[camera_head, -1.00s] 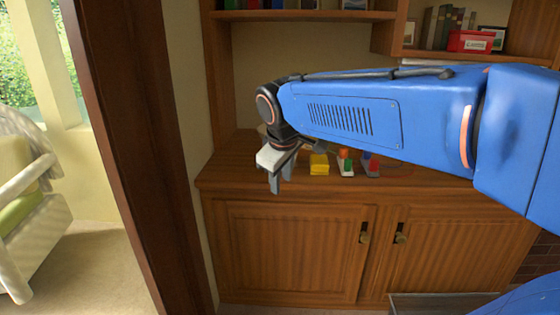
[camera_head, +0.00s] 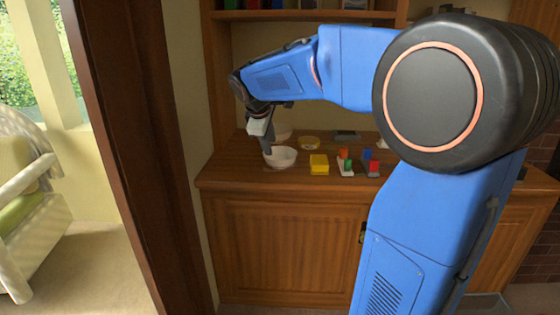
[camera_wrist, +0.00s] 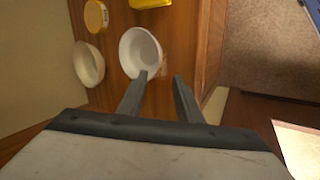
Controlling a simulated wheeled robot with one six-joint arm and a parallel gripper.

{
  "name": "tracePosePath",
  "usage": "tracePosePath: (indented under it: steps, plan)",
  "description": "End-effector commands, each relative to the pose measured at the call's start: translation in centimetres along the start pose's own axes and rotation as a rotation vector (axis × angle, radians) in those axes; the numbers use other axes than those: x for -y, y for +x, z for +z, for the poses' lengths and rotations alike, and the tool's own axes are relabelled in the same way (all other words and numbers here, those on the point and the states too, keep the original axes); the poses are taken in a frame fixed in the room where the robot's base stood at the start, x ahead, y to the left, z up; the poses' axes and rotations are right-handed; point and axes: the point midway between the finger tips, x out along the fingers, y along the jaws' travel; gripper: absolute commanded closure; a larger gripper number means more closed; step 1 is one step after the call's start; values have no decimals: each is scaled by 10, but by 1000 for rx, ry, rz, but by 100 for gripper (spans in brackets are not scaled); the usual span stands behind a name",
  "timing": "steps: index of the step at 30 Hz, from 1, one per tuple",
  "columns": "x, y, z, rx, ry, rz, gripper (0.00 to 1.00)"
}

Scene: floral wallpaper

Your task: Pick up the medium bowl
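A white bowl (camera_head: 281,158) stands upright at the front left of the wooden counter; it also shows in the wrist view (camera_wrist: 130,50). A cream bowl (camera_head: 283,130) stands behind it, partly hidden by my gripper; it also shows in the wrist view (camera_wrist: 88,66). A small yellow round dish (camera_head: 309,143) is at the back. I cannot tell for certain which is the medium one. My gripper (camera_wrist: 160,74) is open and empty, pointing down. In the wrist view one fingertip overlaps the white bowl's near rim and the other is just outside it. I cannot tell whether they touch.
A yellow block (camera_head: 319,164) and small trays with coloured blocks (camera_head: 346,165) stand right of the white bowl. A dark flat item (camera_head: 346,135) lies behind. The wooden counter (camera_head: 235,178) has a bare front left edge. A wall and dark post (camera_head: 125,150) stand left.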

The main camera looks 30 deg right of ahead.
Motion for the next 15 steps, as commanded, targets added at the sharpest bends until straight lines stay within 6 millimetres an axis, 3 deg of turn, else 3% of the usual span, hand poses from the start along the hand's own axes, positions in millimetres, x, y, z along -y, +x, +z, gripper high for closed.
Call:
tracePosePath:
  steps: [9, 15]
  plan:
    - [0, 54, 0, 0, 1, -1, 68]
    - [0, 71, 0, -1, 2, 0, 68]
